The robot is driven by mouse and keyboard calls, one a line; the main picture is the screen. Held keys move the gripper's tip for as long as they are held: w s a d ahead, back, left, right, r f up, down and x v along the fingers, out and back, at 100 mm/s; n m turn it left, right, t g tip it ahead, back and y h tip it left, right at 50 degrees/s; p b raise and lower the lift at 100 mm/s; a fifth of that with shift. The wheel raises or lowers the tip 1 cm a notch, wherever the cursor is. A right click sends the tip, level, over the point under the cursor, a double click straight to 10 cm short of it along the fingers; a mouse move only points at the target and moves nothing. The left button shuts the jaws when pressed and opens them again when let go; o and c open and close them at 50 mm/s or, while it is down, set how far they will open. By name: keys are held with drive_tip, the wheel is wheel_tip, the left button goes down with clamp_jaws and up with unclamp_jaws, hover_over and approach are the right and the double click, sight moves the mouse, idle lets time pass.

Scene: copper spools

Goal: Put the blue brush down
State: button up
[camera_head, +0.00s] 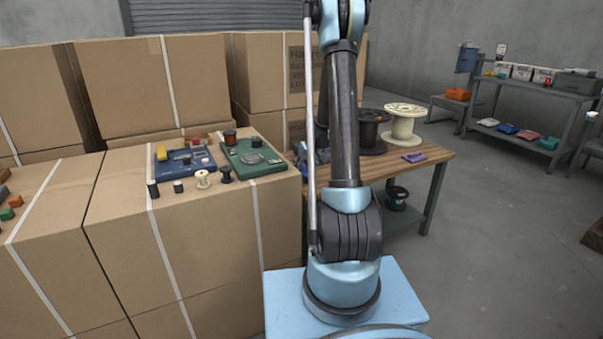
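I cannot make out a blue brush for certain. A small blue-grey shape (301,154) shows just left of my arm at the table's left end, partly hidden, and I cannot tell what it is. My arm rises through the middle of the view and its upper part leaves the top edge. My gripper cannot be made out, so whether it holds anything is hidden. The wooden table (432,160) stands behind my arm. On it are a black spool (371,130), a cream spool (404,124) and a purple item (413,157).
Cardboard boxes (120,215) fill the left, with a blue tray (190,166), a green tray (262,168) and several small spools on top. A dark spool (397,198) sits under the table. A grey shelf (540,88) stands at the back right. The right floor is mostly clear.

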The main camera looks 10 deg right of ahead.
drive_tip(key=shift+f, duration=0.2)
drive_tip(key=o, duration=1.4)
drive_tip(key=v, duration=1.1)
drive_tip(key=shift+s+d+r, duration=0.1)
drive_tip(key=shift+r, duration=0.25)
drive_tip(key=s+a+r+m+g+h, duration=0.1)
drive_tip(key=s+r, duration=0.3)
drive_tip(key=s, duration=0.7)
drive_tip(key=s+a+r, duration=0.2)
drive_tip(key=s+r, duration=0.1)
drive_tip(key=s, duration=0.7)
drive_tip(key=s+f+m, duration=0.1)
drive_tip(key=s+f, duration=0.1)
drive_tip(key=s, duration=0.8)
drive_tip(key=s+f+m+h, duration=0.1)
drive_tip(key=s+f, duration=0.2)
drive_tip(key=s, duration=0.8)
drive_tip(key=shift+f+g+h, duration=0.25)
drive_tip(key=shift+g+h, duration=0.05)
